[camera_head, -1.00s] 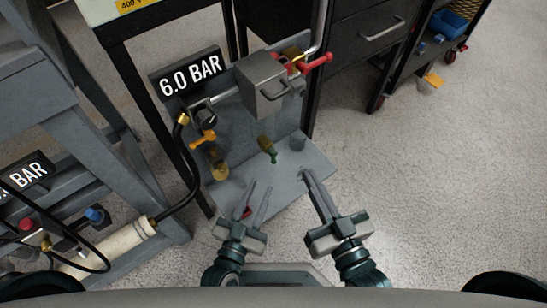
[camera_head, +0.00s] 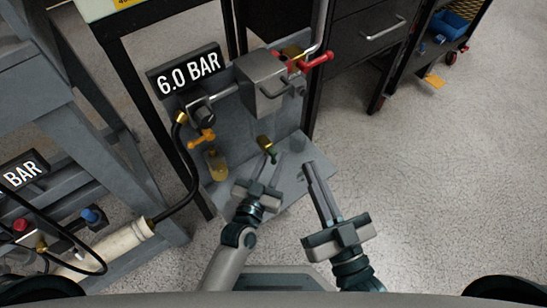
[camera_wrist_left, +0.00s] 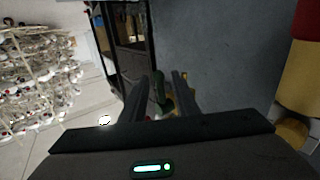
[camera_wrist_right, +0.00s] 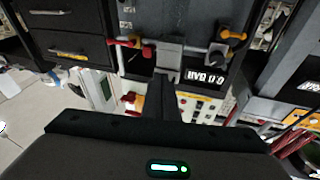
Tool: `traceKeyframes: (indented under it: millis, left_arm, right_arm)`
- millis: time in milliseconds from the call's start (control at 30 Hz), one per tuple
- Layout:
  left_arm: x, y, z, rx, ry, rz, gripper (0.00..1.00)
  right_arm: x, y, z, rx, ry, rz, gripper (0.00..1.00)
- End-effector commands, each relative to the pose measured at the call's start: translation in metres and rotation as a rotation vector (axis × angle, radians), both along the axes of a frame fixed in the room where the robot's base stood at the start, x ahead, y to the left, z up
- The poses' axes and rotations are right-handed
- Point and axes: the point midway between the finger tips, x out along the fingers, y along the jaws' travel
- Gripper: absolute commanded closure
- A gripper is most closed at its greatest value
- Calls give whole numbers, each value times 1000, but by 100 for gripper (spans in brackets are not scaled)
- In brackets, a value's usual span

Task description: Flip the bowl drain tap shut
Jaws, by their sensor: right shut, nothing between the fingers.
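The drain tap, a brass body (camera_head: 264,142) with a green lever (camera_head: 273,156), sits low under the grey bowl housing (camera_head: 262,84) on the panel. My left gripper (camera_head: 267,160) is at the lever. In the left wrist view the green lever (camera_wrist_left: 158,88) shows between the two parted fingers (camera_wrist_left: 160,80); contact cannot be told. My right gripper (camera_head: 308,166) is shut and empty, to the right of the tap over the base plate's right edge. It also shows in the right wrist view (camera_wrist_right: 165,80).
An orange-handled valve (camera_head: 203,139) stands left of the tap above an amber cup (camera_head: 217,166). A red-handled valve (camera_head: 316,60) is at upper right. A black hose (camera_head: 180,185) runs down the left. The grey base plate (camera_head: 290,185) lies below the tap.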

Motion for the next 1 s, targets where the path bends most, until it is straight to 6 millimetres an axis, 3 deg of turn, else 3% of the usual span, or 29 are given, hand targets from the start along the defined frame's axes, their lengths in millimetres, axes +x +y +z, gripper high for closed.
traceKeyframes:
  millis: [100, 233, 533, 1000]
  left_arm:
    - [0, 0, 0, 0, 0, 0, 72]
    - [0, 0, 0, 0, 0, 0, 100]
    - [0, 0, -1, -8, -7, 0, 100]
    - [2, -3, -3, -89, -65, -1, 100]
  right_arm:
    - [0, 0, 0, 0, 0, 0, 100]
    - [0, 0, 0, 0, 0, 0, 100]
    - [-1, -1, 1, 4, -15, -2, 100]
    - [-24, -8, 61, 124, -359, -21, 100]
